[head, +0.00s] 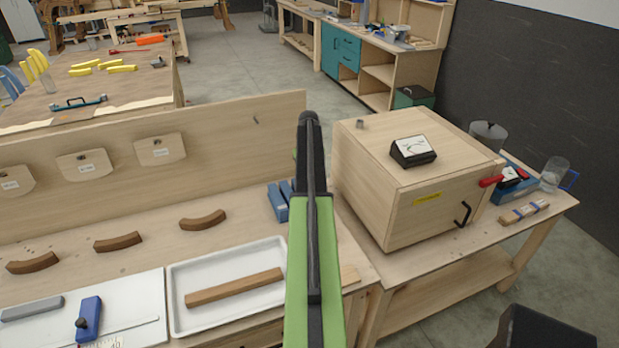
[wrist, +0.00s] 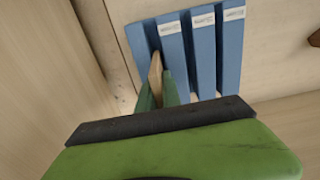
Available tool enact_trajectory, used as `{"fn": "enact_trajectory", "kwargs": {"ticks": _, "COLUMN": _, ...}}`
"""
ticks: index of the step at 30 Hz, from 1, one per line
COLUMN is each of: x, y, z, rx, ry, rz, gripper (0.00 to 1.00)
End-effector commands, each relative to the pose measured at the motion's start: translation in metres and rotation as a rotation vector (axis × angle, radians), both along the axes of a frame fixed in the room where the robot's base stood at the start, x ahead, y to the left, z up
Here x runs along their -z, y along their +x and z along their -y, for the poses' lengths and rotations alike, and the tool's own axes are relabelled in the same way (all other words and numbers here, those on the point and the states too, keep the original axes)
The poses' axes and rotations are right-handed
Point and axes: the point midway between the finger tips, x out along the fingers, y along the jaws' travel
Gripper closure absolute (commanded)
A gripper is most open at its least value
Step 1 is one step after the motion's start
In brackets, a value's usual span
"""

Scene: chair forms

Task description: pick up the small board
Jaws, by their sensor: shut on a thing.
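In the wrist view, my gripper (wrist: 157,96) has its green fingers shut on a thin pale wooden piece, the small board (wrist: 155,70), seen nearly edge-on. The board lies over the gap between the two leftmost slats of a blue slotted rack (wrist: 203,50). I cannot tell whether its far edge is inside that gap. In the head view, the blue rack (head: 278,203) stands on the bench beside my arm, which hides part of it. The fingertips and the board are hidden there behind my green and black arm.
A white tray (head: 176,312) with a wooden strip (head: 235,287) lies left of my arm. Curved brown blocks (head: 203,220) lie behind it, before an upright wooden panel (head: 230,125). A wooden box (head: 435,205) with a meter (head: 413,151) stands close on the right.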

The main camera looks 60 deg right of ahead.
Motion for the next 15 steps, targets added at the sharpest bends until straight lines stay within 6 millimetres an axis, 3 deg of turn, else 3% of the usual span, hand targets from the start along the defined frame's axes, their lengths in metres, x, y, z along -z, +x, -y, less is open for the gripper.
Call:
{"fn": "enact_trajectory", "kwargs": {"ticks": 1, "x": -0.017, "y": 0.0, "z": 0.0, "rx": 0.0, "ry": 0.0, "rz": 0.0, "gripper": 1.0}}
{"fn": "enact_trajectory", "kwargs": {"ticks": 4, "x": -0.035, "y": -0.002, "z": -0.002, "rx": 0.0, "ry": 0.0, "rz": 0.0, "gripper": 1.0}}
{"fn": "enact_trajectory", "kwargs": {"ticks": 15, "x": -0.079, "y": -0.065, "z": -0.061, "rx": 0.0, "ry": 0.0, "rz": 0.0, "gripper": 1.0}}
